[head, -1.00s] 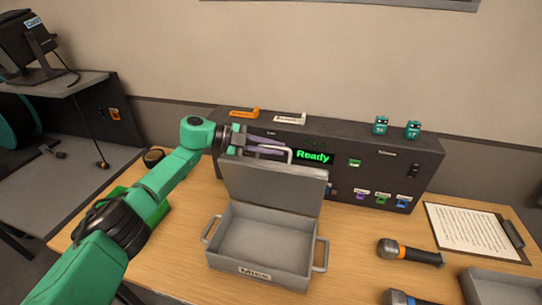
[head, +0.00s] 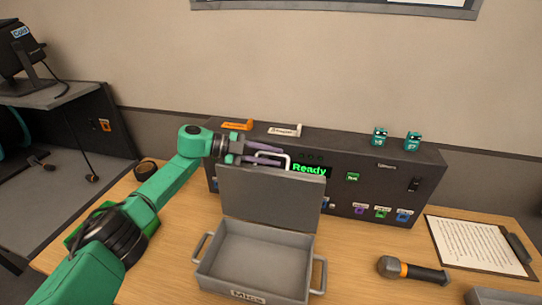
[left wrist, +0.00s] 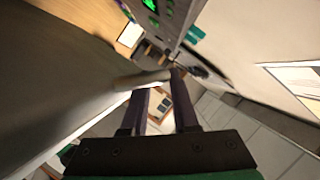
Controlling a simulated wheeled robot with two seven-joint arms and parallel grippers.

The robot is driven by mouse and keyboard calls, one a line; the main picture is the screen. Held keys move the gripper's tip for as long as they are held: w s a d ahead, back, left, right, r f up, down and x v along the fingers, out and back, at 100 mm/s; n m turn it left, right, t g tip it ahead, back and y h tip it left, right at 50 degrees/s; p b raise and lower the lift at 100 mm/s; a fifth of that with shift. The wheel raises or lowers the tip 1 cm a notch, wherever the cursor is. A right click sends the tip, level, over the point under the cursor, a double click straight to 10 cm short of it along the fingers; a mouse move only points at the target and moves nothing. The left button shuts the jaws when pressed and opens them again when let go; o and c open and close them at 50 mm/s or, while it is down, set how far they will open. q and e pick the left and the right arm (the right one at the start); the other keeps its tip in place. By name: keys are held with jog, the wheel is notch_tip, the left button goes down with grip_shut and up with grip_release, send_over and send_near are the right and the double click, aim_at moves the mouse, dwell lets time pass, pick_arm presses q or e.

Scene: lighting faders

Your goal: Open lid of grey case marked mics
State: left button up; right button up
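The grey case (head: 262,252) marked Mics stands on the wooden table, its label (head: 248,295) at the front. Its lid (head: 270,200) is raised, about upright and leaning back a little, and the inside looks empty. My left gripper (head: 274,154) is at the lid's top edge, by the pale lid handle (head: 287,160). Its two fingers are apart. In the left wrist view, the fingers (left wrist: 160,85) have a gap between them, and the lid (left wrist: 60,80) fills the left side near their tips. Contact with the handle is unclear. My right gripper is not in view.
A dark control panel (head: 345,195) with a lit Ready display stands close behind the lid. A microphone (head: 412,270) and a clipboard (head: 478,246) lie to the right. Another grey container (head: 500,298) shows at the lower right edge.

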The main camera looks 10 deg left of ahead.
pick_arm(q)
notch_tip(320, 180, up, 4)
jog(key=b, duration=0.5)
send_over(220, 165)
jog(key=shift+d+f, duration=0.15)
jog(key=shift+d, duration=0.1)
jog(key=shift+a, duration=0.2)
